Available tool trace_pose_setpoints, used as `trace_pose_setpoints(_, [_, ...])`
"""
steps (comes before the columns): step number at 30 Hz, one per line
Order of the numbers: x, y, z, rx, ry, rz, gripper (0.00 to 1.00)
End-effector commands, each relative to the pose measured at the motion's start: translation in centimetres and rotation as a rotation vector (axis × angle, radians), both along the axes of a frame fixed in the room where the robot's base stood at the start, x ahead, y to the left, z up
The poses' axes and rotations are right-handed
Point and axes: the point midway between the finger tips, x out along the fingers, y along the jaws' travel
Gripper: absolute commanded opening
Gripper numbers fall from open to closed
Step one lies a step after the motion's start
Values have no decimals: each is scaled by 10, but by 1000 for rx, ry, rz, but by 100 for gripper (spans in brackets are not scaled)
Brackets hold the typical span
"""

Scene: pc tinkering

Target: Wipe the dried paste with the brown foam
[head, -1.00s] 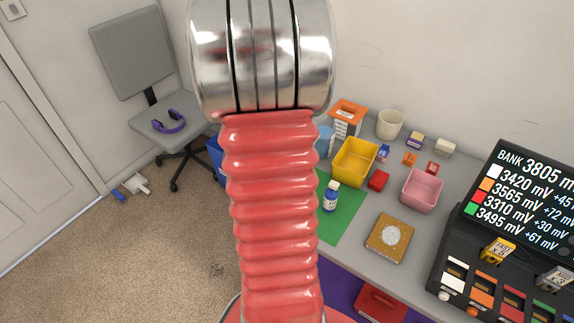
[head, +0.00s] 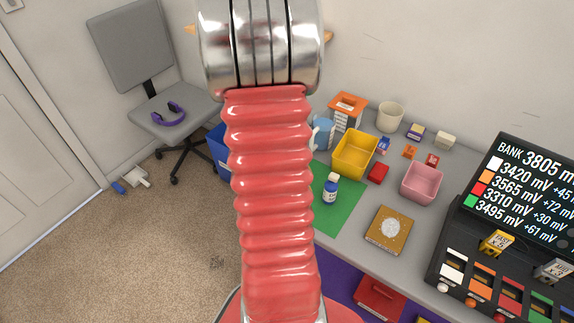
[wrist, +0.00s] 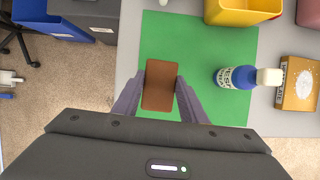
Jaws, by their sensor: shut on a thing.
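The brown foam (wrist: 160,86) is a flat block between the two fingers of my gripper (wrist: 160,90) in the wrist view. My gripper is shut on it, above the green mat (wrist: 197,60); the height over the mat is hard to tell. The dried paste (head: 391,228) is a pale round patch on a golden-brown plate (head: 376,241) on the grey bench in the head view. The plate also shows at the right edge of the wrist view (wrist: 285,98), to the right of my gripper. My gripper's fingers are hidden behind my arm in the head view.
A blue-and-white bottle (head: 331,188) stands on the mat; in the wrist view it (wrist: 236,77) lies between the foam and the plate. A yellow bin (head: 354,155), a pink bin (head: 422,183) and a red block (head: 377,173) stand behind. A black meter bank (head: 510,230) is at right.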

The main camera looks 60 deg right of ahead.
Motion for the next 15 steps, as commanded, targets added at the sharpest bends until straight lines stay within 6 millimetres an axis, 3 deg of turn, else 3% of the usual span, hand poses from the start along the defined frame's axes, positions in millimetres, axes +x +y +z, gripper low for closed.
trace_pose_setpoints(15, [0,0,-22,0,1,1,20])
